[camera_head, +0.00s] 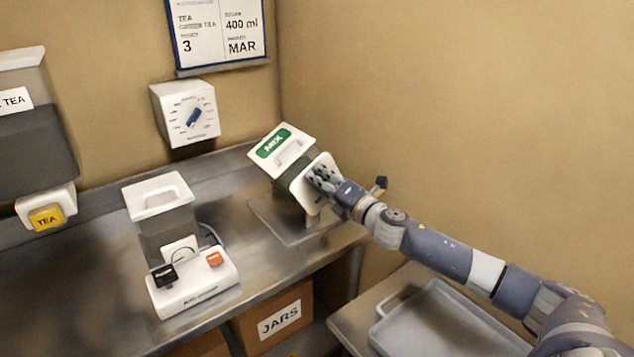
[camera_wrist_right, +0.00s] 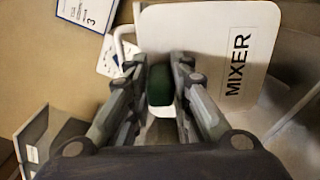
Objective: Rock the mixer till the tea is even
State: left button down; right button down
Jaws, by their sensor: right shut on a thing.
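The mixer (camera_head: 270,158), a tank with a white lid and a green MIX label, sits tilted on its stand (camera_head: 277,218) at the back right of the metal counter. My right gripper (camera_head: 318,178) is at the white plate on its right side. In the right wrist view, my right gripper (camera_wrist_right: 160,62) is shut on a dark green handle (camera_wrist_right: 160,86) in front of the white plate marked MIXER (camera_wrist_right: 205,38). The tea inside is mostly hidden, so its evenness cannot be told. My left gripper is out of view.
A lidded jug (camera_head: 160,196) stands by a white unit (camera_head: 195,290) with black and orange buttons. A tea dispenser (camera_head: 32,140) and a dial box (camera_head: 188,113) are on the wall. A grey tray (camera_head: 450,325) lies lower right; a JARS box (camera_head: 275,318) is below.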

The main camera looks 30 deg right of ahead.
jog(key=m, duration=0.1)
jog(key=d+m, duration=0.1)
jog(key=shift+w+d+r+m+p, duration=0.1)
jog(key=shift+d+r+m+p, duration=0.05)
jog(key=shift+r+m+p, duration=0.15)
jog(key=shift+d+m+p, duration=0.2)
jog(key=shift+d+m, duration=0.15)
jog(key=shift+m, duration=0.35)
jog(key=shift+d+m+p, duration=0.15)
jog(key=shift+d+m, duration=0.15)
jog(key=shift+m, duration=0.4)
jog(key=c, duration=1.4)
grip_release()
jog(key=shift+c, duration=0.2)
jog(key=s+d, duration=0.1)
jog(key=s, duration=1.1)
